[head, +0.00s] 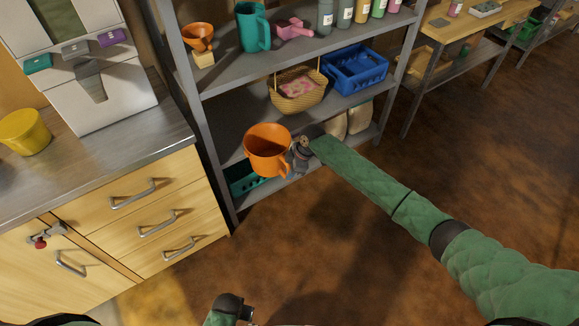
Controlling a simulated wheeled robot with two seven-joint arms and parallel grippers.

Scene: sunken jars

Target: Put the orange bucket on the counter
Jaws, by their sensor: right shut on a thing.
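The orange bucket (266,152) is upright in front of the lower part of the shelf rack, with its open top facing up. My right arm reaches in from the lower right, and my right gripper (297,153) is shut on the bucket at its right side. The exact grip is too small to make out. The counter (95,170) is on the left, with a grey metal top over wooden drawers. Part of my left gripper (246,313) shows at the bottom edge, low in front of the drawers; its fingers are not clear.
A yellow bucket (24,131) and a white machine (98,92) stand on the counter, with bare top in front of the machine. The rack's post (212,150) stands between bucket and counter. The rack holds a wicker basket (297,92) and a blue crate (355,70). Open floor lies right.

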